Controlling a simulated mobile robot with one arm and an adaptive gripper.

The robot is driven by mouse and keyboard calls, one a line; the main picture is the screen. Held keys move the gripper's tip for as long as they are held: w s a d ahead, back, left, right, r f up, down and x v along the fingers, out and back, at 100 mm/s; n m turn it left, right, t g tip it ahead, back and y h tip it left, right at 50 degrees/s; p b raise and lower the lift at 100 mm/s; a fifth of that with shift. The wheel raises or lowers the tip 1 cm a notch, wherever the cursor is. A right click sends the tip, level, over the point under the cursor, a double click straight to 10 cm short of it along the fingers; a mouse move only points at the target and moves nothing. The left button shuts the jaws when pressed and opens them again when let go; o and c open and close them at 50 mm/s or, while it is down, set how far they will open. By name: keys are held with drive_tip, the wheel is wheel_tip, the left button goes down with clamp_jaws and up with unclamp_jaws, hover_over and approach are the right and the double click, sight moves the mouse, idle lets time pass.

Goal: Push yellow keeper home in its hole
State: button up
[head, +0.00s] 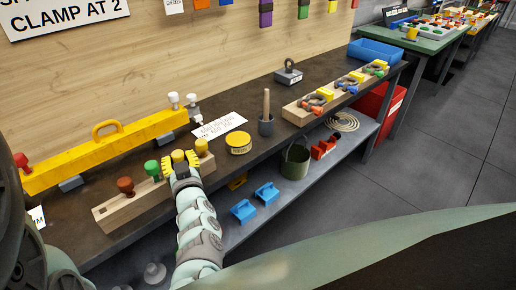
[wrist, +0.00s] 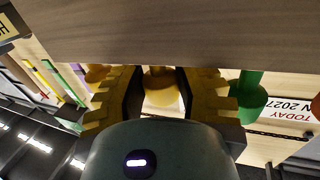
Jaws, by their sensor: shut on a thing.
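The wooden block (head: 109,215) lies on the dark bench with a row of coloured knob-like keepers in its top. My gripper (head: 181,162) has yellow toothed jaws and is at the block, shut on a yellow keeper (head: 178,155). In the wrist view, which looks upside down, this yellow keeper (wrist: 161,90) sits between the two jaws (wrist: 160,98), close against the block (wrist: 160,32).
A long yellow beam with a handle (head: 108,147) lies behind the block. A yellow tin (head: 238,143), a dark pot with a wooden handle (head: 266,126) and a block with shackles (head: 300,112) stand to the right. A lower shelf (head: 285,210) holds blue and red items.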

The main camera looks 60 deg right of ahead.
drive_tip(key=shift+r, duration=0.1)
idle(0.3)
drive_tip(key=shift+s+r, duration=0.1)
drive_tip(key=shift+r, duration=4.8)
